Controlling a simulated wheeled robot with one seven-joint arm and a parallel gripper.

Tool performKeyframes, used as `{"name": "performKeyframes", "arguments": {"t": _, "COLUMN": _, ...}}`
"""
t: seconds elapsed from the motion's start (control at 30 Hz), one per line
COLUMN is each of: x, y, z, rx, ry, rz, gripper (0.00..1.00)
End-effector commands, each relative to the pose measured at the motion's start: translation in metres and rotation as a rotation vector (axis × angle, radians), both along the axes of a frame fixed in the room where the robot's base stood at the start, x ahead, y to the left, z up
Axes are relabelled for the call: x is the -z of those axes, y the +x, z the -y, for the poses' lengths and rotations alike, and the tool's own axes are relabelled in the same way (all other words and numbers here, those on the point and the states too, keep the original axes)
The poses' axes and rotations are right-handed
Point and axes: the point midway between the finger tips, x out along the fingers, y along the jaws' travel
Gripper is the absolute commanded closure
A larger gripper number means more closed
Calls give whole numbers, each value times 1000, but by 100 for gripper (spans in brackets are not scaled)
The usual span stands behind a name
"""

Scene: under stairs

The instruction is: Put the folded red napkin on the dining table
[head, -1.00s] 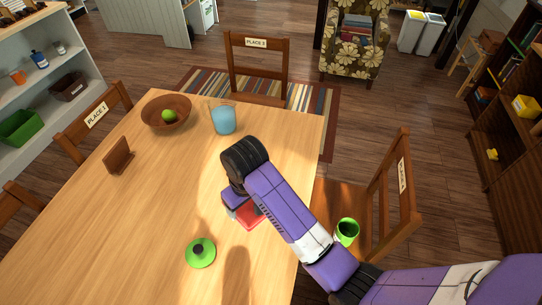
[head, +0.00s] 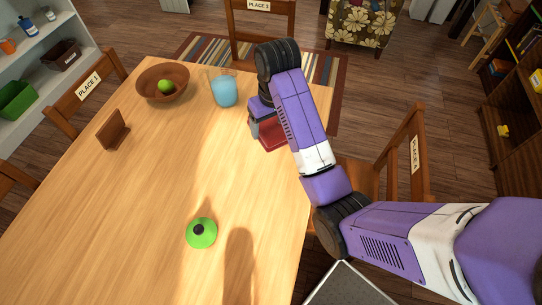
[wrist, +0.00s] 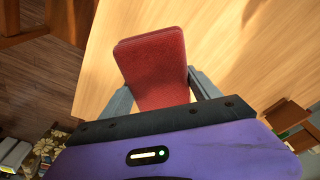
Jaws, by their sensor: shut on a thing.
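The folded red napkin (head: 270,138) is between the fingers of my gripper (head: 262,122) near the far right part of the wooden dining table (head: 130,220). In the wrist view the napkin (wrist: 152,65) lies flat and sticks out past the fingers of my gripper (wrist: 160,94), over the table top (wrist: 225,40) close to its edge. The gripper is shut on it. My wrist and forearm hide part of the napkin in the head view. I cannot tell whether the napkin touches the table or is held just above it.
A blue glass pitcher (head: 223,90) and a wooden bowl (head: 150,82) with a green fruit (head: 166,86) stand at the far end. A brown wooden stand (head: 112,130) is left.

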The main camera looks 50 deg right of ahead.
Motion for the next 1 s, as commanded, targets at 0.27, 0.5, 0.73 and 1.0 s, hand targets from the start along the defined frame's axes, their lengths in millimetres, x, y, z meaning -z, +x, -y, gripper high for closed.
{"name": "performKeyframes", "arguments": {"t": 0.27, "x": 70, "y": -1, "z": 0, "rx": 0, "ry": 1, "rz": -4, "gripper": 100}}
{"name": "performKeyframes", "arguments": {"t": 0.5, "x": 120, "y": -1, "z": 0, "rx": 1, "ry": 1, "rz": -3, "gripper": 100}}
{"name": "performKeyframes", "arguments": {"t": 0.73, "x": 139, "y": -1, "z": 0, "rx": 0, "ry": 0, "rz": -1, "gripper": 100}}
{"name": "performKeyframes", "arguments": {"t": 1.0, "x": 170, "y": 0, "z": 0, "rx": 0, "ry": 0, "rz": 0, "gripper": 100}}
